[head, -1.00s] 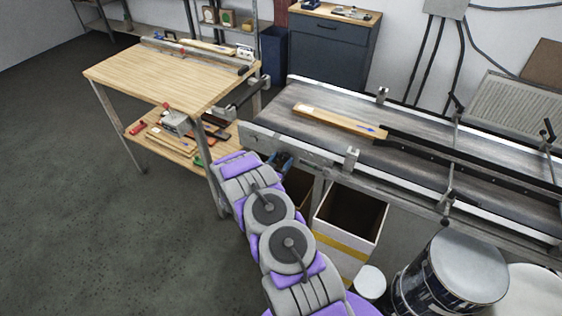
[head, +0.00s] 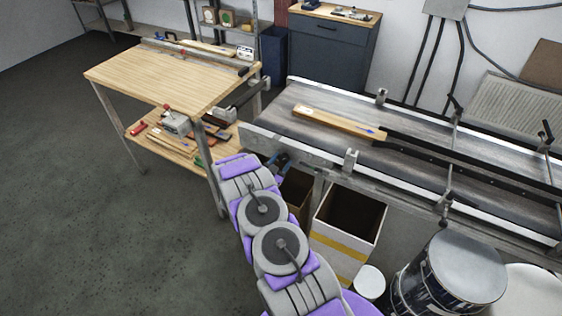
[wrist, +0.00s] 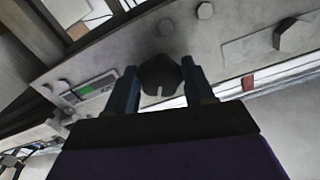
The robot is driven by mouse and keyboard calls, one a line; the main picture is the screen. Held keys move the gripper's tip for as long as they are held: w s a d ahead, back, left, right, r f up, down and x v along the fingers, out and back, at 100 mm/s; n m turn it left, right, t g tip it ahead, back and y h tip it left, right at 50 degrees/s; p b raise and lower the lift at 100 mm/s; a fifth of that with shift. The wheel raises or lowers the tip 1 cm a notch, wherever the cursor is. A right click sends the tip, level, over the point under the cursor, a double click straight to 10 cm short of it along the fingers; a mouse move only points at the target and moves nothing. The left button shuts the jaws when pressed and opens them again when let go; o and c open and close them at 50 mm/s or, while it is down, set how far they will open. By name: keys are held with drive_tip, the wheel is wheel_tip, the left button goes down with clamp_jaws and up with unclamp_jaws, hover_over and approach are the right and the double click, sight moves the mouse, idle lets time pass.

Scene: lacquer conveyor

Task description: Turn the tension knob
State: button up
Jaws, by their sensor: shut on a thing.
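The tension knob (wrist: 160,77) is dark with a pale notch at its lower edge. It sits on the grey side plate of the conveyor (wrist: 225,45) in the wrist view. My gripper (wrist: 160,88) has one blue finger on each side of the knob and is shut on it. In the head view my gripper (head: 281,161) is at the near left end of the conveyor (head: 290,148), where the knob cannot be made out. A green-marked indicator (wrist: 88,90) is left of the knob in the wrist view.
A wooden plank (head: 335,122) lies on the conveyor belt. An open box (head: 340,243) with a yellow stripe stands below the conveyor, near my arm. Drums (head: 460,280) stand at the lower right. A workbench (head: 170,75) is at the left. The floor at the left is clear.

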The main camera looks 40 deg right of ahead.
drive_tip(key=m, duration=0.4)
drive_tip(key=shift+m, duration=0.4)
idle(0.4)
drive_tip(key=o, duration=1)
drive_tip(key=p+v, duration=0.1)
drive_tip(key=v, duration=1.6)
drive_tip(key=shift+a, duration=0.25)
drive_tip(key=shift+w, duration=0.1)
